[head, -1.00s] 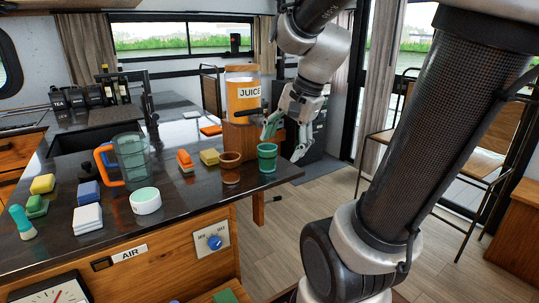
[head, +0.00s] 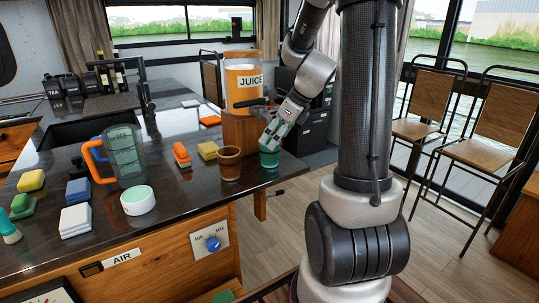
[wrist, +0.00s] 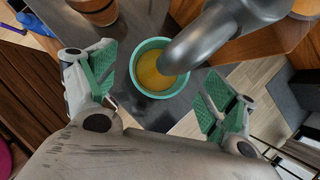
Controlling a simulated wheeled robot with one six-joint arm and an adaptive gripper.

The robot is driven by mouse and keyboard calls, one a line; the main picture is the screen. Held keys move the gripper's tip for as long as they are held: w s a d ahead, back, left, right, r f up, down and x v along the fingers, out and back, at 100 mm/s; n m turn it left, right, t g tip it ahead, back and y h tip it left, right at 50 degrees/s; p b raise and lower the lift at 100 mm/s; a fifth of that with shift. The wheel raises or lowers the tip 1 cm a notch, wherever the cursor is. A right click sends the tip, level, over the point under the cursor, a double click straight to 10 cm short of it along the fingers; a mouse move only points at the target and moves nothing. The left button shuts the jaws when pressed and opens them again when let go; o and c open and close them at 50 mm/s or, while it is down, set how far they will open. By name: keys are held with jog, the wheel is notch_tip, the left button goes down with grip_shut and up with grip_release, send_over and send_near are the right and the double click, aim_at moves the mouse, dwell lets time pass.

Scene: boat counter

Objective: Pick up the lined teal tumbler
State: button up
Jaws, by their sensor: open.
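The teal tumbler (head: 269,157) stands upright at the counter's right end, right of a brown cup (head: 229,164). In the wrist view the tumbler (wrist: 139,52) is seen from above, with yellow contents inside. Its line pattern is too small to make out. My gripper (head: 272,132) is just above the tumbler in the head view and hides part of its rim. In the wrist view my gripper (wrist: 160,88) is open, with green pads spread to either side and the tumbler beyond the gap. A grey curved spout (wrist: 200,45) overlaps the tumbler's right side.
The juice dispenser (head: 243,88) stands on a wooden block (head: 237,130) close behind the tumbler. Sponges, a white round container (head: 138,201) and an orange-handled pitcher (head: 125,160) are farther left. The counter's right edge is close to the tumbler.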

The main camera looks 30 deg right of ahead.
jog(key=shift+x, duration=1.2)
grip_shut()
jog(key=shift+r, duration=0.1)
jog(key=shift+r, duration=0.1)
